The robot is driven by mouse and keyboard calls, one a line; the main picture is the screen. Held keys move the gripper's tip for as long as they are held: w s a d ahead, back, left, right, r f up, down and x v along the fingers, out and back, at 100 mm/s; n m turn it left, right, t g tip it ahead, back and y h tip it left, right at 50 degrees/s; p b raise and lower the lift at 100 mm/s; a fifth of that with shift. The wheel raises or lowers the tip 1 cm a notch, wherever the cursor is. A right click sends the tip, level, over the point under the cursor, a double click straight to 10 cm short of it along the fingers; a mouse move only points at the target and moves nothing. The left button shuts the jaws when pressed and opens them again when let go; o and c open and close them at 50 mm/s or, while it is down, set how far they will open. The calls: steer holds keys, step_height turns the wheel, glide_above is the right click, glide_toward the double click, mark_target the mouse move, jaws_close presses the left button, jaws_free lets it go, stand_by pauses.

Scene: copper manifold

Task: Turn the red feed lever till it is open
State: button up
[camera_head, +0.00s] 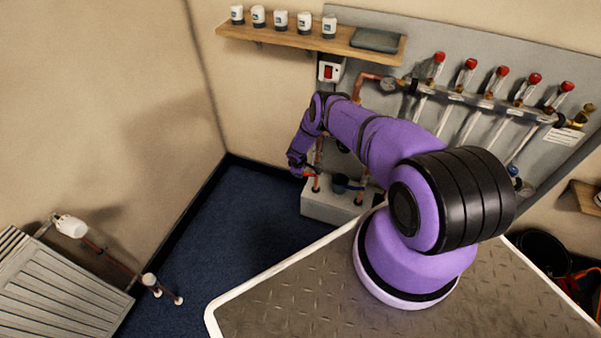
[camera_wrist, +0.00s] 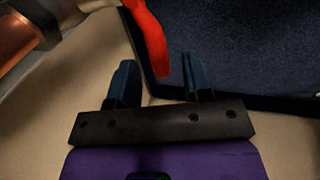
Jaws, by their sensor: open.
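The red feed lever (camera_wrist: 148,35) hangs down from the top of the wrist view, its free end between the two dark fingers of my gripper (camera_wrist: 157,66). The fingers are apart, and I see a gap on each side of the lever. I cannot tell whether the lever lies at the same depth as the fingertips. In the head view a small bit of red, the lever (camera_head: 310,173), shows beside my gripper (camera_head: 297,171), low near the copper pipes. The valve body under the lever is mostly out of the wrist view.
A copper pipe (camera_wrist: 18,32) with a grey fitting fills the wrist view's upper left. Copper pipes rise from a pale plinth (camera_head: 330,208) in the head view. The manifold (camera_head: 480,102) with several red-capped valves is on the wall behind. Blue floor (camera_head: 235,220) is clear to the left.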

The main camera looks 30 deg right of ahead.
steer(key=shift+d+f, duration=0.2)
steer(key=shift+f, duration=0.35)
jaws_close()
